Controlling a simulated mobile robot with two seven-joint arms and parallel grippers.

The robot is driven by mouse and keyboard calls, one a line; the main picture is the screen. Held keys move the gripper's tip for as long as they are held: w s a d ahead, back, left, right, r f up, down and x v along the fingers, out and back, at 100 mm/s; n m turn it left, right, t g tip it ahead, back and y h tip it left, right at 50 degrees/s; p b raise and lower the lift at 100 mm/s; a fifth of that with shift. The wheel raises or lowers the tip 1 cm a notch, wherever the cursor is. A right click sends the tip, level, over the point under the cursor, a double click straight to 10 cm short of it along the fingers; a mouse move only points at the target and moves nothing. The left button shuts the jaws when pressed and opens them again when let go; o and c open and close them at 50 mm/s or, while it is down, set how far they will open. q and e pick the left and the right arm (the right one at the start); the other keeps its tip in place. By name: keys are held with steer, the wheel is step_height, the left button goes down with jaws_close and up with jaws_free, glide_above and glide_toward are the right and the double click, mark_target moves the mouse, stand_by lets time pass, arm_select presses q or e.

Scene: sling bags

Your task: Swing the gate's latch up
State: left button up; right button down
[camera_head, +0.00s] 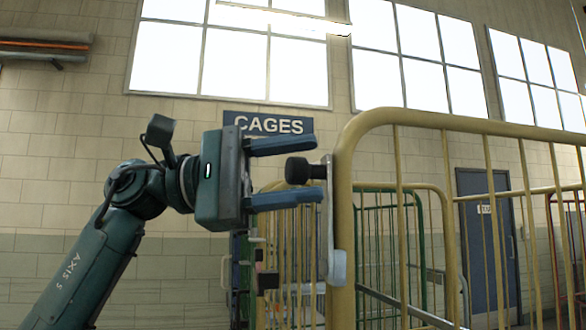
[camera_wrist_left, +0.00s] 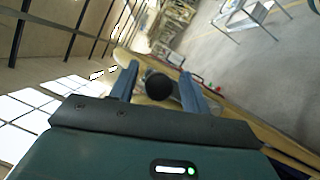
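The yellow tubular gate (camera_head: 341,230) stands at the right in the head view. Its latch (camera_head: 327,215) is a pale upright bar along the gate's post, with a black round knob (camera_head: 303,170) at its upper end pointing left. My left gripper (camera_head: 318,171) is open, with one blue finger above the knob and one below it. I see a gap between the knob and each finger. In the left wrist view the dark knob (camera_wrist_left: 159,87) sits between the two fingers (camera_wrist_left: 158,82). My right gripper is in neither view.
More cage frames, a green one (camera_head: 421,240) and a yellow one behind, stand beyond the gate. A blue door (camera_head: 487,245) and a CAGES sign (camera_head: 268,125) are on the back wall. In the left wrist view a metal cart (camera_wrist_left: 245,18) stands on open floor.

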arm_select(q)
steer(key=shift+w, duration=0.1)
steer(key=shift+a+f, duration=0.1)
steer(key=shift+a, duration=0.1)
steer(key=a, duration=0.4)
steer(key=w+a+f+b, duration=0.1)
steer(key=a, duration=0.3)
steer(key=a+b, duration=0.1)
steer(key=a, duration=0.3)
steer(key=shift+w+a+f, duration=0.15)
steer(key=shift+w+a, duration=0.1)
steer(key=shift+a, duration=0.1)
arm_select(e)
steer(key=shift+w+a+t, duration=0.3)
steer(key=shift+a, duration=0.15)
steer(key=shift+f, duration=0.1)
